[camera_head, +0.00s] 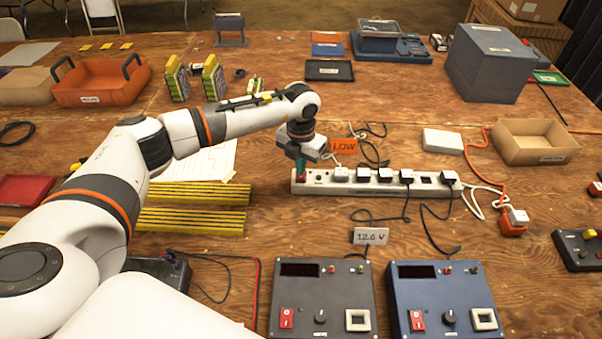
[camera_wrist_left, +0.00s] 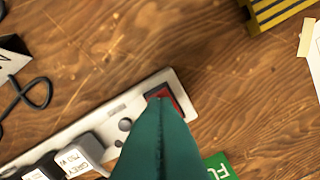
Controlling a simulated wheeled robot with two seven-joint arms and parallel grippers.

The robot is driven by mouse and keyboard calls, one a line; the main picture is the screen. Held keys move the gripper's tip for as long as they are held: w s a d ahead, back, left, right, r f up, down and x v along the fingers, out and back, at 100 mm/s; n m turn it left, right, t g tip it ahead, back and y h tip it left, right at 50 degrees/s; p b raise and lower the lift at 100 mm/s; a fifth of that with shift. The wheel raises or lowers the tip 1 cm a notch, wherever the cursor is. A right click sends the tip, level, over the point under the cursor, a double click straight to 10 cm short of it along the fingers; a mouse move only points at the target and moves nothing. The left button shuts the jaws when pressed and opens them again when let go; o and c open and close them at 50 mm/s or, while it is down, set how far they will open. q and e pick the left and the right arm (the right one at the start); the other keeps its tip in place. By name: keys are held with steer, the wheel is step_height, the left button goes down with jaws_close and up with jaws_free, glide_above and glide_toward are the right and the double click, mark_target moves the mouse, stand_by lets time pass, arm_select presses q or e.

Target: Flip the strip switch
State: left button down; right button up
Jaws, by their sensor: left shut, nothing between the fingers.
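The white power strip (camera_head: 330,187) lies across the middle of the table with several plugs in it. It also shows in the left wrist view (camera_wrist_left: 88,122), where a dark red rocker switch (camera_wrist_left: 161,91) sits at its end, partly hidden by my fingers. My left gripper (camera_head: 300,176) points down at the strip's left end. Its green fingers (camera_wrist_left: 161,104) are shut together with nothing between them, and their tips overlap the switch in the wrist view. I cannot tell whether they touch it or which way the switch is set. My right gripper is not in view.
Yellow-black striped bars (camera_head: 195,205) lie left of the strip. Two panel boxes, grey (camera_head: 335,294) and blue (camera_head: 455,291), stand in front. An orange LOW sign (camera_head: 344,146) stands behind the strip. Black cords run around the strip, and a grey plug (camera_wrist_left: 82,151) sits near the fingers.

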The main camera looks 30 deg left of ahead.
arm_select(q)
steer(key=shift+f+b, duration=0.35)
steer(key=shift+f, duration=0.15)
stand_by(0.5)
steer(key=shift+f+b, duration=0.35)
steer(key=shift+f, duration=0.15)
steer(key=shift+r, duration=0.15)
steer(key=shift+r+p, duration=0.6)
steer(key=shift+p, duration=0.05)
steer(key=shift+r+p, duration=1.85)
steer(key=shift+r, duration=0.95)
steer(key=shift+f, duration=0.1)
